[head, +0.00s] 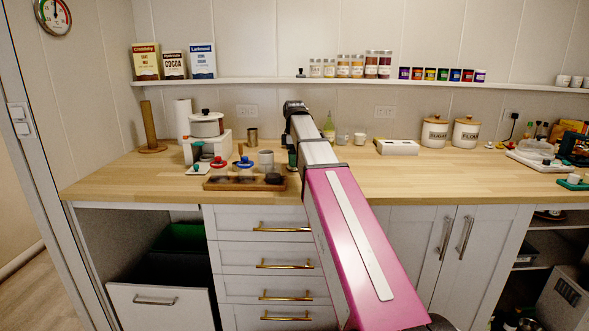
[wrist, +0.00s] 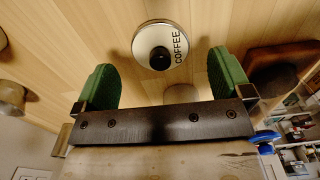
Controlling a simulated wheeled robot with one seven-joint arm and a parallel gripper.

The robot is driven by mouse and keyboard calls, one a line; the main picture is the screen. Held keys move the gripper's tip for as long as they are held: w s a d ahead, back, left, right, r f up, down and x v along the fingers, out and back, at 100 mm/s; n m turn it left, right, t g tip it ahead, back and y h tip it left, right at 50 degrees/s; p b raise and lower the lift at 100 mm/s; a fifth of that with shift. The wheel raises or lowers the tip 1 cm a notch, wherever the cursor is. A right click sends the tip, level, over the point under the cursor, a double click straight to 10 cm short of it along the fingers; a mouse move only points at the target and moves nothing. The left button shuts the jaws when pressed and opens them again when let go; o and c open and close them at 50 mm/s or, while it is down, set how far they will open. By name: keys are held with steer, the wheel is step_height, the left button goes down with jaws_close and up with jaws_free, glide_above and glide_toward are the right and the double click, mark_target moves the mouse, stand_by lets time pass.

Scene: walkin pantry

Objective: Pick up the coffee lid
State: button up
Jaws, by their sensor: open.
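In the wrist view, the coffee lid (wrist: 149,38) is a round, pale disc with a dark knob and the word COFFEE beside it. It shows over the wooden counter, near the gap between my fingertips and apart from both green pads. Whether it sits on a canister cannot be told. My gripper (wrist: 163,64) is open and empty, one finger on each side of the lid in the picture. In the head view my gripper (head: 292,158) is over the counter and mostly hidden behind my arm; I cannot make out the lid there.
A dark wooden tray (head: 225,184) lies left of my gripper, with red- and blue-topped items behind it. A grey cup (head: 266,160) stands close by. SUGAR and FLOUR canisters (head: 433,133) stand to the right. The counter's front right (head: 400,180) is clear.

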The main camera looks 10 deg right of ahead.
step_height(320, 180, down, 3)
steer(key=shift+r, duration=0.2)
steer(key=c, duration=1)
